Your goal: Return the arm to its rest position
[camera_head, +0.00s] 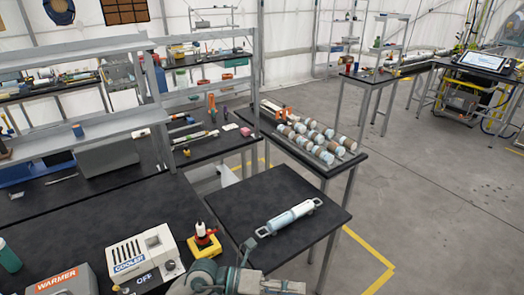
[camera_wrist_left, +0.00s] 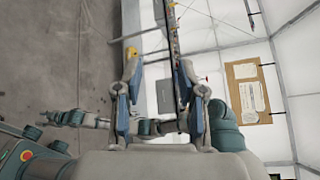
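My left gripper (camera_head: 247,253) shows at the bottom centre of the head view, in front of the near edge of a small black table (camera_head: 235,195). Most of its arm is cut off by the frame's bottom edge. In the left wrist view the two fingers of the left gripper (camera_wrist_left: 158,70) stand apart, with nothing held between them.
A pale cylinder with end handles (camera_head: 291,215) lies on the small table. A cooler box (camera_head: 143,257), a yellow-based device (camera_head: 205,240) and a warmer box (camera_head: 62,283) stand on the left bench. A rack of cylinders (camera_head: 315,140) is behind. Open floor (camera_head: 430,210) lies right.

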